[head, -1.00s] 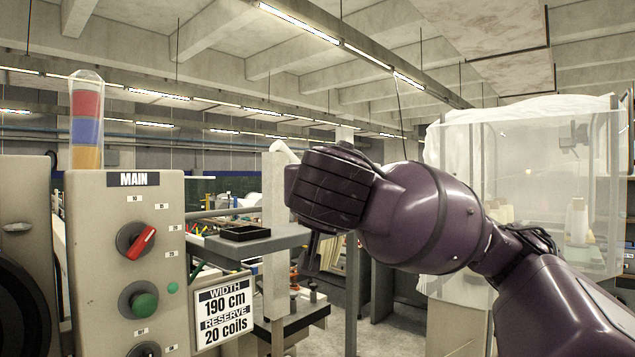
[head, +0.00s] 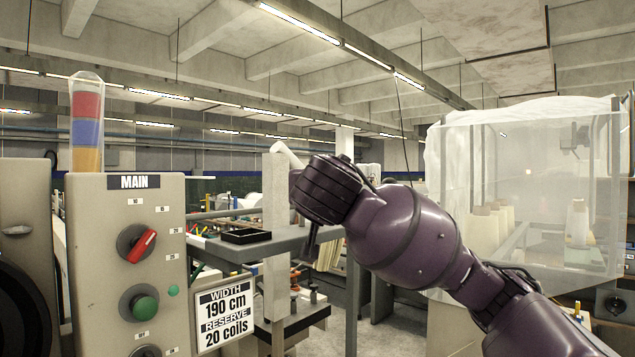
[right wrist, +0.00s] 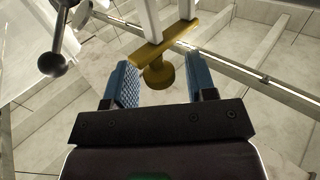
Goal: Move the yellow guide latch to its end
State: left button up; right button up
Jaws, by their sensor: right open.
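In the right wrist view the yellow guide latch (right wrist: 165,50) is a flat yellow bar with a round knob below it. It sits across two pale rails at the top centre. My right gripper (right wrist: 160,82) has blue ribbed fingers. It is open, with the latch's knob showing between the fingertips and a visible gap on each side. In the head view my right arm reaches in from the right and its wrist hides most of the gripper. I cannot make out the latch there. My left gripper is not in view.
A dark lever with a ball end (right wrist: 53,64) is left of the fingers in the wrist view. In the head view a MAIN control panel (head: 112,235) stands left, a grey shelf with a black tray (head: 245,236) centre, and a clear-walled enclosure (head: 560,190) right.

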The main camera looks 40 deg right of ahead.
jog(key=shift+w+d, duration=0.1)
jog(key=c, duration=0.9)
jog(key=shift+o, duration=0.2)
